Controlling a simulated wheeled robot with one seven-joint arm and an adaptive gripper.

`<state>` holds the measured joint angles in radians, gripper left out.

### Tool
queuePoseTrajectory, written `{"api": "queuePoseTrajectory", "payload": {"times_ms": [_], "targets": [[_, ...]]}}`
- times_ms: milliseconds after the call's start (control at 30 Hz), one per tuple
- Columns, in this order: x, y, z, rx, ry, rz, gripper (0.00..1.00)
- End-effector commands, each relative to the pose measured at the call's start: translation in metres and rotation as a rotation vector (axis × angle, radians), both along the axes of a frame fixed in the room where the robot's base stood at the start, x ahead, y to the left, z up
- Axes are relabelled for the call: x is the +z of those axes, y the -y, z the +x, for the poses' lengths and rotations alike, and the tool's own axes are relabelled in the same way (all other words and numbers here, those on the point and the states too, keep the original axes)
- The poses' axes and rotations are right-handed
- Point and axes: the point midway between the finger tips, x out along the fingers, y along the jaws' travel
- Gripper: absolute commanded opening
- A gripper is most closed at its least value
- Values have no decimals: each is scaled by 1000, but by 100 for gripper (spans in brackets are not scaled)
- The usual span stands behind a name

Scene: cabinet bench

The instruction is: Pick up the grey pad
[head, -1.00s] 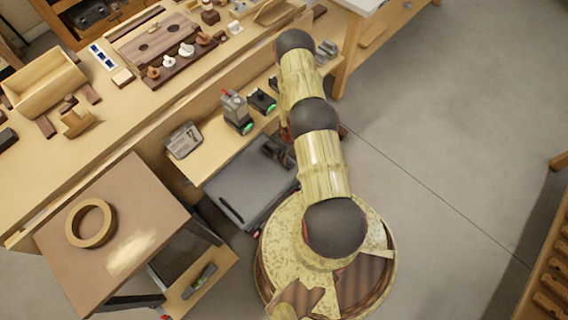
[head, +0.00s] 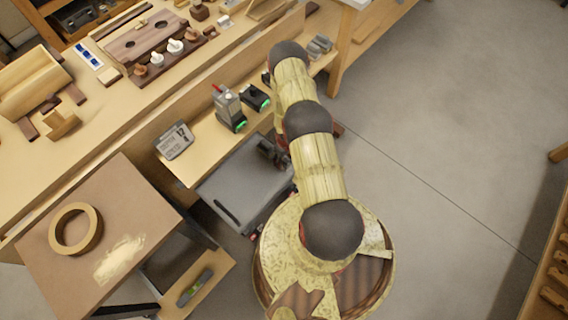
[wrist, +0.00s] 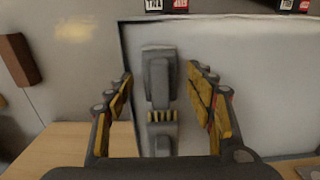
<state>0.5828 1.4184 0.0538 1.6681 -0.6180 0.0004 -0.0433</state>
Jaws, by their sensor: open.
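My gripper (wrist: 161,84) is open in the wrist view, with one yellow-and-dark finger on each side. Between the fingers shows an upright grey piece (wrist: 158,75) with a yellow-and-black striped band below it. It stands out against a large pale grey panel with a dark edge (wrist: 245,75); I cannot tell whether the piece is the grey pad. The fingers appear clear of it. In the head view my arm hides most of the gripper. A flat grey case (head: 240,185) lies beside the lower shelf, left of my arm.
The lower shelf (head: 205,150) carries a small display (head: 174,141) and grey devices with green lights (head: 229,108). Small grey blocks (head: 320,44) sit at its far end. A brown table with a wooden ring (head: 76,229) stands front left. The floor at right is open.

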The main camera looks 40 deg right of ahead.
Motion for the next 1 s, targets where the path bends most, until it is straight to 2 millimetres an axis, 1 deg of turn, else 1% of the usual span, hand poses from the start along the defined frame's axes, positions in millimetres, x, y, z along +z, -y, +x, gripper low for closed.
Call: {"api": "queuePoseTrajectory", "payload": {"times_ms": [67, 900, 1000], "targets": [[0, 0, 0, 0, 0, 0, 53], [0, 0, 0, 0, 0, 0, 5], [0, 0, 0, 0, 0, 0, 2]]}}
